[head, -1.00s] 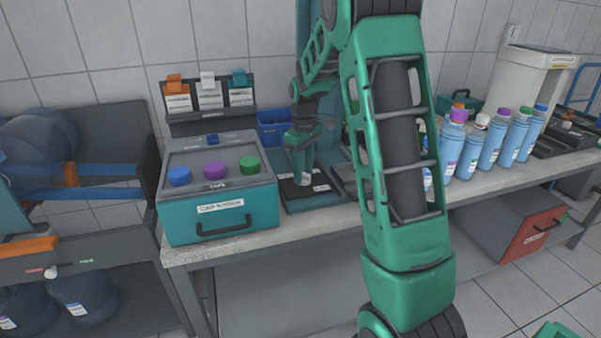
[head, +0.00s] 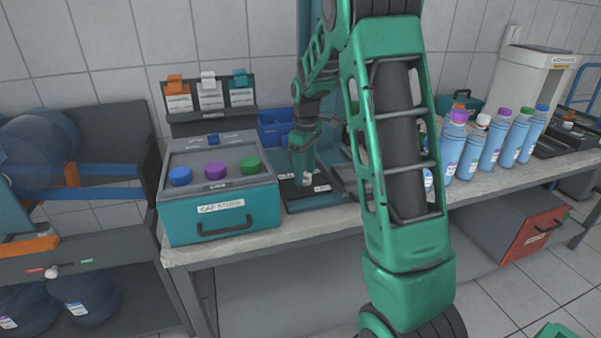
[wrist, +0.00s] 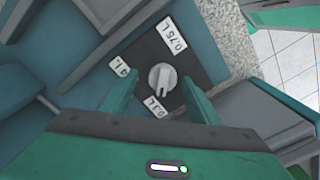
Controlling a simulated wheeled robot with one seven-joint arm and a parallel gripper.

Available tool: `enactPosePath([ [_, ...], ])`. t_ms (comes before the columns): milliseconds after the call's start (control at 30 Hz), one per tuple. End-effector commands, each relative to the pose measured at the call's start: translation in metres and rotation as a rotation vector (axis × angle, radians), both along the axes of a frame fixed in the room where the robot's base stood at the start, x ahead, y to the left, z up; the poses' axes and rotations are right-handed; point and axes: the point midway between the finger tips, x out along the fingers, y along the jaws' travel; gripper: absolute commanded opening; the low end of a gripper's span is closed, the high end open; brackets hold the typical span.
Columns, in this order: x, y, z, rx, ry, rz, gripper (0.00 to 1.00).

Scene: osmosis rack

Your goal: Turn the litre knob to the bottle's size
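The litre knob (wrist: 162,80) is a pale round dial with a raised bar. It sits on a dark plate (wrist: 140,52) with white labels around it; one reads 0.75 L (wrist: 171,34), the two others are hard to read. My gripper (wrist: 159,100) is open in the wrist view, with its green fingers apart on either side of the knob and a visible gap to it. In the head view my gripper (head: 303,162) points down over the dark plate (head: 302,190) of the teal station. Several blue bottles (head: 472,155) stand on the bench at the right.
A teal cap box (head: 220,210) with blue, purple and green caps stands left of the station. Blue bins (head: 275,128) and a tag rack (head: 210,115) are behind. A blue-jug shelf (head: 80,230) is at far left.

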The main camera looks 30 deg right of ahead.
Motion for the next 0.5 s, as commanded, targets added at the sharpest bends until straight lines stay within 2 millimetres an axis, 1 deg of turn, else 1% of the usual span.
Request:
enactPosePath([
  [233,0.000,0.003,-0.001,0.003,0.003,0.005,0.56],
  [333,0.000,0.003,0.002,0.003,0.002,0.005,0.56],
  [433,0.001,0.003,0.011,0.003,0.001,0.006,0.56],
  [500,0.001,0.003,0.022,0.003,-0.001,0.006,0.56],
])
